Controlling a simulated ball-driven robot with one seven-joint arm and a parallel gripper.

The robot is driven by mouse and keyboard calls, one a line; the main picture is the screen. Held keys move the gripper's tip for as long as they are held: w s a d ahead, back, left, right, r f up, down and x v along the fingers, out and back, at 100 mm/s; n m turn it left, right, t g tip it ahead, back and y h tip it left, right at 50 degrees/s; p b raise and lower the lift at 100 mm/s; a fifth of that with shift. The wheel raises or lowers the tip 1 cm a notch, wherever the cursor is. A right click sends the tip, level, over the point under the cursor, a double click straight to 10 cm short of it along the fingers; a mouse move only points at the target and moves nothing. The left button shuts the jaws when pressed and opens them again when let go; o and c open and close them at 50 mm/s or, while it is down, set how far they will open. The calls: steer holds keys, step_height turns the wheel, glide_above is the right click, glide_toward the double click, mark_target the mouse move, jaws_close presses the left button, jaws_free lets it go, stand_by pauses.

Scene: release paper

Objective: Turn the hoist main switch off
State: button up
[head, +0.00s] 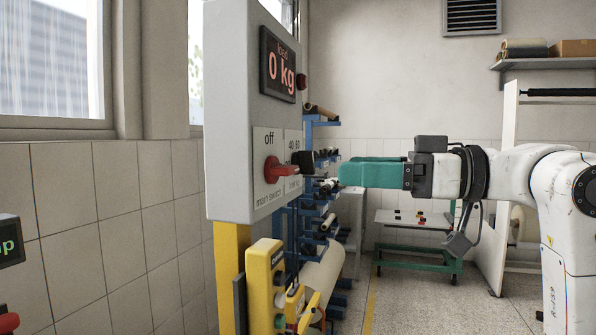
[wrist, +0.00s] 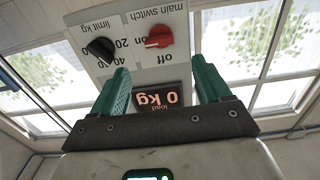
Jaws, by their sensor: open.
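The main switch is a red rotary knob (head: 281,170) on a white plate on the grey hoist box (head: 232,110). Its "off" label is above it in the head view. In the wrist view, where the panel appears upside down, the red knob (wrist: 158,37) lies crosswise with one end toward the "on" label. My gripper (head: 341,172) has teal fingers and is to the right of the knob at about its height, apart from it. In the wrist view my gripper (wrist: 160,72) is open and empty, with the knob beyond the gap between the fingers.
A black limit knob (wrist: 100,49) sits beside the red one. The load display (head: 279,66) reads 0 kg. A yellow control unit (head: 265,285) is below the box. A blue rack with rolls (head: 325,260) and a small table (head: 412,218) stand behind.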

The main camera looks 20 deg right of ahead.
mark_target(294, 168)
steer(key=p+x, duration=0.1)
steer(key=x, duration=0.8)
steer(key=shift+w+a, duration=0.15)
steer(key=shift+a, duration=0.05)
steer(key=shift+c, duration=0.4)
steer(key=c, duration=1)
steer(key=shift+o, duration=0.2)
